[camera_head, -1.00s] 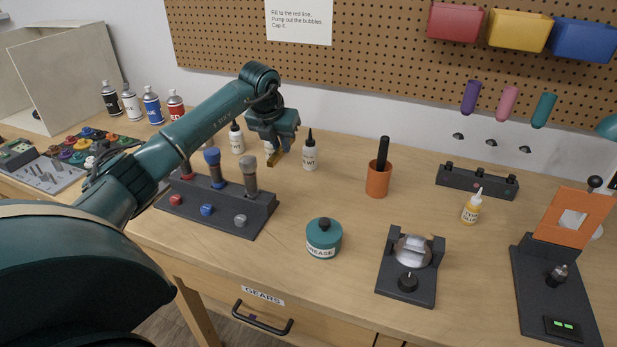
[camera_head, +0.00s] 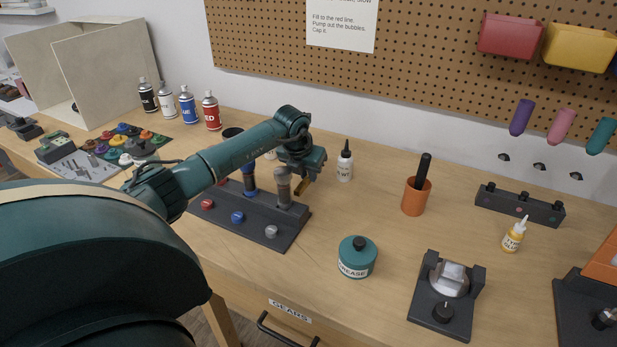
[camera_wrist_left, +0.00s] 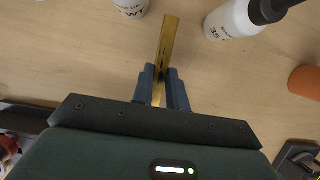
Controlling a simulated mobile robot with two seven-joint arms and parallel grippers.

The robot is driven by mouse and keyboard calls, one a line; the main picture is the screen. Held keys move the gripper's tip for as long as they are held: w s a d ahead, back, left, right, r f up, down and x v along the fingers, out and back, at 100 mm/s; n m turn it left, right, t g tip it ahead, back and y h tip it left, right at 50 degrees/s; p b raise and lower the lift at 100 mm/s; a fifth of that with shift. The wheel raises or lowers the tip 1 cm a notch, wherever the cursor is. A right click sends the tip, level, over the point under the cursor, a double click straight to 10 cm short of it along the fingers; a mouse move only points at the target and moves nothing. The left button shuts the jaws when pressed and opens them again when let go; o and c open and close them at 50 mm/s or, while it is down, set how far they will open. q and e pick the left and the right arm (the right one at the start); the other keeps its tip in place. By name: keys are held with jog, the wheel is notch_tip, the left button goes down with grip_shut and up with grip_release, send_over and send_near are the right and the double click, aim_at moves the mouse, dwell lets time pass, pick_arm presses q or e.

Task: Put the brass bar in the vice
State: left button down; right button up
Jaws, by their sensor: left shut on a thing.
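The brass bar (camera_head: 304,187) is a slim gold-coloured strip held by my left gripper (camera_head: 303,176) over the bench, just right of the grey-topped damper in the picture. In the left wrist view the bar (camera_wrist_left: 167,45) points away between the two blue-grey fingers (camera_wrist_left: 162,74), which are shut on it. A dark stand with two uprights, a front knob and a shiny metal piece between them (camera_head: 450,285) stands at the front right. It looks like the vice, but I cannot be sure. My right gripper is not in view.
A dark damper rack (camera_head: 255,229) lies below my left gripper. A white bottle (camera_head: 345,165) stands just right of it. A grease tub (camera_head: 357,258), an orange cup (camera_head: 416,196), a glue bottle (camera_head: 514,236) and a dark block (camera_head: 518,207) stand further right. Bare bench lies between them.

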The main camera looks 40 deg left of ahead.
pick_arm(q)
jog(key=shift+f, duration=0.95)
jog(key=c, duration=1.4)
grip_release()
jog(key=shift+f, duration=0.1)
